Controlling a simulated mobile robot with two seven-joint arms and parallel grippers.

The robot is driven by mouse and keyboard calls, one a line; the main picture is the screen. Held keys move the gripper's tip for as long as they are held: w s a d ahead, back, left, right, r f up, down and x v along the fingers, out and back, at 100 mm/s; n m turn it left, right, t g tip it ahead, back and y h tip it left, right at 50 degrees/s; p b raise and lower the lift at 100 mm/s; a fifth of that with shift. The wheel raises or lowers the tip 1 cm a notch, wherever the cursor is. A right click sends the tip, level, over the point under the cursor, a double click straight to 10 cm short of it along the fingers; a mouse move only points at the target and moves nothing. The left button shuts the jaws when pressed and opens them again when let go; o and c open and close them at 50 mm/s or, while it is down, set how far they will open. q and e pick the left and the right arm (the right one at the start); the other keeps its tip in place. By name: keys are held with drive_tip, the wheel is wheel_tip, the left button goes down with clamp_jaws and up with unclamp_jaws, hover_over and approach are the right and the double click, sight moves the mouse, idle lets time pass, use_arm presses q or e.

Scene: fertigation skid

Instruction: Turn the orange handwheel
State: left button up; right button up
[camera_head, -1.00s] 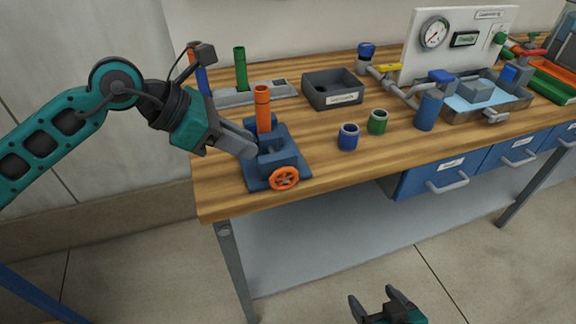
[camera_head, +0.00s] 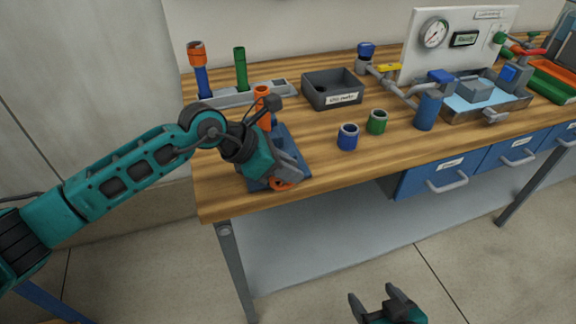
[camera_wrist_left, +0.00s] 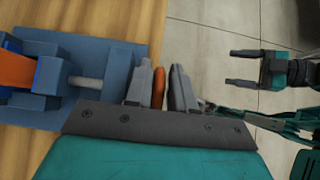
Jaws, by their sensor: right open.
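The orange handwheel (camera_head: 279,185) is on the front of a blue valve block on a blue base plate (camera_head: 292,142) at the table's front left. My left gripper (camera_head: 292,174) is at the wheel and hides much of it in the head view. In the left wrist view the wheel (camera_wrist_left: 158,88) shows edge-on between the two close-set fingers of my left gripper (camera_wrist_left: 160,76), which looks shut on its rim. My right gripper (camera_head: 374,295) is open and empty, low in front of the table; it also shows in the left wrist view (camera_wrist_left: 236,67).
An orange upright pipe (camera_head: 262,95) rises from the block behind my left wrist. A blue cup (camera_head: 348,137) and a green cup (camera_head: 377,121) stand to the right. A dark grey bin (camera_head: 333,88) is behind. The table's front left corner is clear.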

use_arm(q)
drive_tip(key=shift+c, duration=0.3)
clamp_jaws()
